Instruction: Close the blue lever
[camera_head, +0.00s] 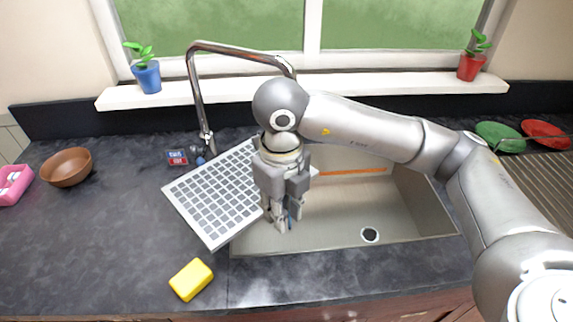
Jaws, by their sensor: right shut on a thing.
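The blue lever (201,160) is a small blue spot at the base of the tall metal faucet (196,85), behind the drying rack; its exact position is too small to tell. A small panel (177,157) with a blue and a red mark is just left of the faucet base. My right gripper (282,222) points down over the left part of the sink, to the right of and nearer than the lever, apart from it. It is shut on a thin blue thing (289,221), mostly hidden by the fingers. My left gripper is out of view.
A white drying rack (205,232) lies across the sink's left edge. The sink (335,220) is otherwise mostly empty. A yellow sponge (191,280) and a brown bowl (67,167) sit on the counter. Potted plants (147,77) stand on the windowsill behind.

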